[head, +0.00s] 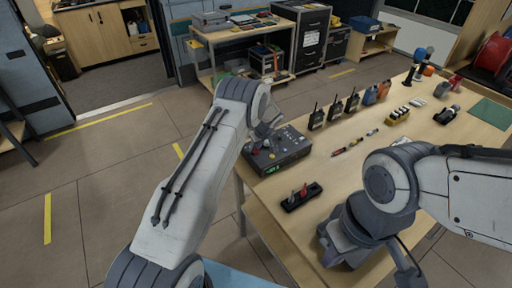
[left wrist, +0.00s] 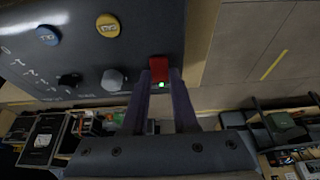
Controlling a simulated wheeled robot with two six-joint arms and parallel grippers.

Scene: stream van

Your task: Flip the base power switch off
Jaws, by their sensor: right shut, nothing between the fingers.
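A dark control box (head: 285,152) stands on the near left corner of the wooden table. In the left wrist view its panel (left wrist: 130,45) carries a red switch (left wrist: 158,66), with a lit green light (left wrist: 161,85) close by. My left gripper (left wrist: 160,80) is at the panel edge, its two fingers a little apart on either side of the red switch. I cannot tell whether they touch it. In the head view my left gripper (head: 266,130) is partly hidden at the box. My right gripper (head: 408,274) is shut and empty at the bottom right.
The panel also has a yellow button (left wrist: 108,26), a blue-topped button (left wrist: 47,36) and dark knobs. A black holder (head: 301,197) with red and grey pieces lies in front of the box. Several radios (head: 334,110) stand behind. The floor at left is clear.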

